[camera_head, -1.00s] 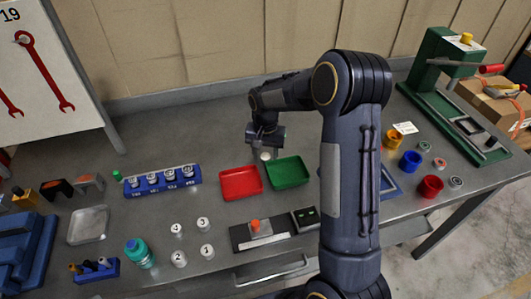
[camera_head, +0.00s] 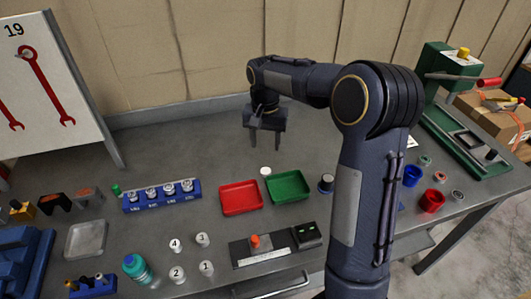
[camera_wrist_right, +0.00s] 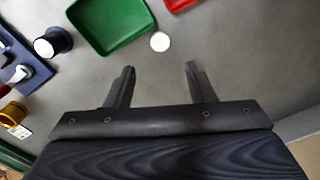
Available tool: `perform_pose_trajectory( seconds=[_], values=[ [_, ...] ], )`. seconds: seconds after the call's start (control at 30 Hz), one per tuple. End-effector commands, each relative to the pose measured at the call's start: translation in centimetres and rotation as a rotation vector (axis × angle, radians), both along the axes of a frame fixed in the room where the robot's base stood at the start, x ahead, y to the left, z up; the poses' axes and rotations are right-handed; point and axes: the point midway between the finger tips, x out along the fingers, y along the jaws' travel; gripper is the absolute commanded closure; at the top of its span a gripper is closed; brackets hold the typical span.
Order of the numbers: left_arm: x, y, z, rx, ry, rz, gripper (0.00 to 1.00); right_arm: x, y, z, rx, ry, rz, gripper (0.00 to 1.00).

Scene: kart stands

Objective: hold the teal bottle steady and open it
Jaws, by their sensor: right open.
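My right gripper (camera_head: 265,146) is open and empty, raised over the back of the bench behind the red and green trays. Its two fingers (camera_wrist_right: 160,80) also show spread apart in the right wrist view, with bare bench between them. A small white round piece (camera_wrist_right: 160,41) lies beyond the fingertips, beside the green tray. My left gripper is not in view.
A red tray (camera_head: 241,212) and a green tray (camera_head: 304,194) lie mid-bench. A blue rack (camera_head: 138,206), numbered white canisters (camera_head: 202,240) and a grey tray (camera_head: 69,252) are on the left. A green press (camera_head: 434,62) stands at the far right. The back strip of bench is clear.

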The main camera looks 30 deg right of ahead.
Motion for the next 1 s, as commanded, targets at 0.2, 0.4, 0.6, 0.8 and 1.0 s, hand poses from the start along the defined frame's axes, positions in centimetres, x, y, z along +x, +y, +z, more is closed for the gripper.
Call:
perform_pose_trajectory(
  seconds=[0.2,0.4,0.6,0.8,1.0],
  values=[
    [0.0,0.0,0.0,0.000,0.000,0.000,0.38,-1.6,0.0,2.2,0.030,-0.028,0.024,0.50],
    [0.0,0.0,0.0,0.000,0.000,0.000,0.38,-9.0,1.3,5.5,0.142,-0.165,0.154,0.50],
    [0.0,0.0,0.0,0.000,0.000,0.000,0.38,-18.0,4.5,6.5,0.210,-0.351,0.323,0.50],
    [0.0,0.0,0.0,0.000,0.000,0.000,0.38,-24.7,7.7,4.7,0.208,-0.504,0.458,0.50],
    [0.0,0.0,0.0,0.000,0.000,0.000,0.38,-27.4,9.3,2.9,0.190,-0.571,0.518,0.50]
  ],
)
